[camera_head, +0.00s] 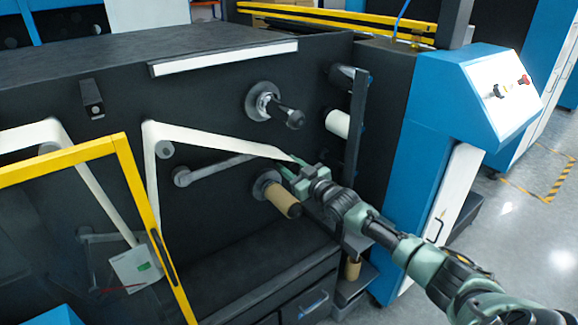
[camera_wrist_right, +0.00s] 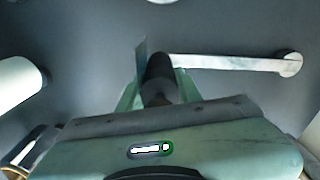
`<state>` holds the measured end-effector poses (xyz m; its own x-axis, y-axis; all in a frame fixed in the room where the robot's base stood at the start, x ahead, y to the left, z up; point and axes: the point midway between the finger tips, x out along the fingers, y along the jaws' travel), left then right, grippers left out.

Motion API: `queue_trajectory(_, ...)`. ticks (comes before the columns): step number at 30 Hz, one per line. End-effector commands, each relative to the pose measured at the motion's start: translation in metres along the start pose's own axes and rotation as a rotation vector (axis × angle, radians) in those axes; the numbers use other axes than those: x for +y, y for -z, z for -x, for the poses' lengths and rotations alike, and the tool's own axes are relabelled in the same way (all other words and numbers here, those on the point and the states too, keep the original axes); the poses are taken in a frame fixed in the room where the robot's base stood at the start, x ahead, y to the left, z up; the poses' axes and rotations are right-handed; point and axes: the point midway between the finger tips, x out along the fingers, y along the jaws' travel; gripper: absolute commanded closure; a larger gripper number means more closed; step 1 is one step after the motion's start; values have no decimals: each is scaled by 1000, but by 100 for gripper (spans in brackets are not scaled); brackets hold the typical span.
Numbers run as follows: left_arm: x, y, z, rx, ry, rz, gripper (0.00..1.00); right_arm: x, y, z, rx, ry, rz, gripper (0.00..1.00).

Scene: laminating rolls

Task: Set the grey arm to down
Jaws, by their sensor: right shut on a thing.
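The grey arm (camera_head: 222,167) is a bar on the dark machine face. Its round pivot (camera_head: 182,177) is at the left, and the bar runs right and slightly up, near horizontal. My right gripper (camera_head: 290,171) is at the right end of this arm, and the fingers partly hide that end. In the right wrist view the grey arm (camera_wrist_right: 225,62) runs from its pivot at right to a dark handle (camera_wrist_right: 158,80) between the fingers of my right gripper (camera_wrist_right: 155,95), which is shut on it. My left gripper is not in view.
A brown cardboard roll (camera_head: 283,201) sits just below my right gripper. A black-handled knob (camera_head: 288,116) is above it, and a white roller (camera_head: 337,122) is to the right. White film (camera_head: 215,137) passes over the arm. A yellow-framed door (camera_head: 130,180) stands at left.

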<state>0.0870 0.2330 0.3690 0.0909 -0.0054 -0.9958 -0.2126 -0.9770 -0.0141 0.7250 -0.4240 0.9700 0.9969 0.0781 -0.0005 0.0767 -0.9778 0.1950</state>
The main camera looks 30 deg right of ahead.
Motion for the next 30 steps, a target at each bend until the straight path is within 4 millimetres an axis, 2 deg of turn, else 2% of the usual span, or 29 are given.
queue_trajectory(25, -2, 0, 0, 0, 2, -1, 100, 0, 0, 0, 0, 0, -1, 100)
queue_trajectory(28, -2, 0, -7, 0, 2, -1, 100, -2, -9, 0, -1, 0, -19, 100)
queue_trajectory(30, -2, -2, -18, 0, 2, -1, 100, -6, -24, 0, -1, 1, -58, 100)
